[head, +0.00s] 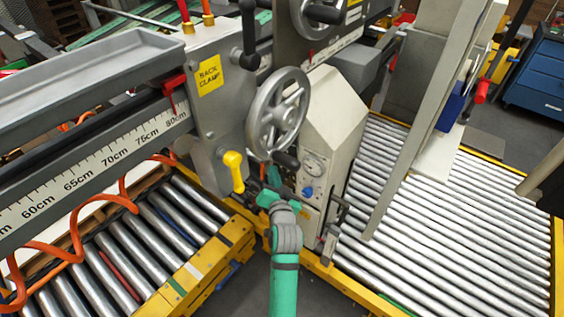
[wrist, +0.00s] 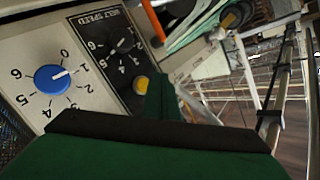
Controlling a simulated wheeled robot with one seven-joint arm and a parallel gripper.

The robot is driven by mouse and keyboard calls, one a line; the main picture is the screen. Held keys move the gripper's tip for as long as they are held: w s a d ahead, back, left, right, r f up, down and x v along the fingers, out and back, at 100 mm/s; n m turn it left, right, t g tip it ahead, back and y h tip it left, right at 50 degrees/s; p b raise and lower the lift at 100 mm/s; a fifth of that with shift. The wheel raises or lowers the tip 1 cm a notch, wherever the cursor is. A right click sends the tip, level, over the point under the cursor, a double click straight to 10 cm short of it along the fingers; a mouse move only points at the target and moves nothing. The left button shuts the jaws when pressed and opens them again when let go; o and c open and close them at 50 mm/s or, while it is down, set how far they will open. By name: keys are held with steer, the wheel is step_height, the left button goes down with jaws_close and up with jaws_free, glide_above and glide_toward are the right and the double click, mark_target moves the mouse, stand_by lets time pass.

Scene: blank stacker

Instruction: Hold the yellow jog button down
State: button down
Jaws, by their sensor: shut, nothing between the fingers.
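The yellow jog button (wrist: 141,84) is a small round button at the lower end of a black panel (wrist: 112,52) marked BELT SPEED in the wrist view. My gripper (wrist: 158,88) is shut and empty, its green tip just right of the button and close to it. I cannot tell whether the tip touches the button or whether the button is pressed in. In the head view my gripper (head: 266,192) is at the front of the machine, left of the pale control housing (head: 325,135). The button cannot be made out there.
A blue dial (wrist: 52,78) sits left of the black panel; it also shows in the head view (head: 308,191). A yellow lever (head: 234,170) and a grey handwheel (head: 277,112) are close to my arm. Roller conveyors (head: 455,215) lie on both sides.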

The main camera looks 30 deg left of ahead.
steer(key=shift+w+d, duration=0.1)
steer(key=shift+w, duration=0.65)
steer(key=shift+w, duration=0.1)
stand_by(1.5)
steer(key=shift+w, duration=0.35)
steer(key=shift+w, duration=0.5)
stand_by(2.4)
steer(key=shift+s, duration=0.1)
stand_by(1.1)
steer(key=shift+s, duration=0.85)
steer(key=shift+s+a, duration=0.15)
steer(key=shift+s, duration=1.1)
steer(key=shift+s+a, duration=0.1)
steer(key=shift+s, duration=1.15)
